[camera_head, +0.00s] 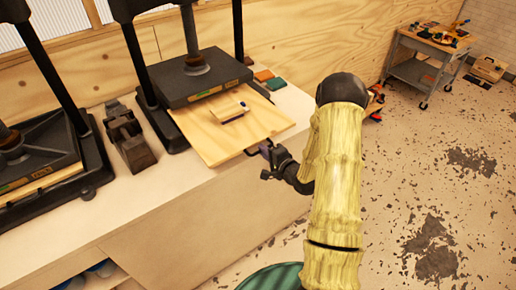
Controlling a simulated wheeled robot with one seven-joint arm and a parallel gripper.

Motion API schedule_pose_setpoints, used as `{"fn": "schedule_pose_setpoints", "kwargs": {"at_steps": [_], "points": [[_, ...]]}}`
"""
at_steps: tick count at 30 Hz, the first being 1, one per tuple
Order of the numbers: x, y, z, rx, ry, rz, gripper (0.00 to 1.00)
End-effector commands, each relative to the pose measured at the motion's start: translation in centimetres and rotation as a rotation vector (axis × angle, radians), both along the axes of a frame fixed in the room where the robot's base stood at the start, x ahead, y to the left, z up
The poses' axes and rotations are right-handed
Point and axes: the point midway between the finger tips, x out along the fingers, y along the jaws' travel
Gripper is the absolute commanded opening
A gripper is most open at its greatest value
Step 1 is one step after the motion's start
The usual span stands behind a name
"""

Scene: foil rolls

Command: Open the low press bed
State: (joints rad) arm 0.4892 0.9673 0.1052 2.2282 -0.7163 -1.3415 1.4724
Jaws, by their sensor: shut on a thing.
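Two dark presses stand on a pale bench. The wooden bed (214,145) of the middle press sticks out toward the bench's front edge from under its dark platen (196,82). A small pale block (229,111) with a dark edge lies on that bed. My gripper (266,152) is at the bed's front right edge, shut on a dark handle (253,151) there; the jaws are small and the contact is partly hidden. The left press (42,152) has its bed (42,182) under its platen.
A dark metal tool (128,138) stands between the presses. Small coloured blocks (269,79) lie behind the bed to the right. A green round thing (272,279) is at the bottom edge. A tool cart (428,62) stands at the back right; much floor on the right is clear.

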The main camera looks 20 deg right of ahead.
Motion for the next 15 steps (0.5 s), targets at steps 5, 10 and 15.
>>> {"fn": "schedule_pose_setpoints", "kwargs": {"at_steps": [5, 10, 15], "points": [[-0.76, -0.20, -0.06, 0.001, 0.001, 0.002, 0.00], [-0.81, -0.21, -0.05, 0.001, 0.001, 0.002, 0.00], [-0.79, -0.24, -0.06, 0.000, 0.001, 0.002, 0.14]]}}
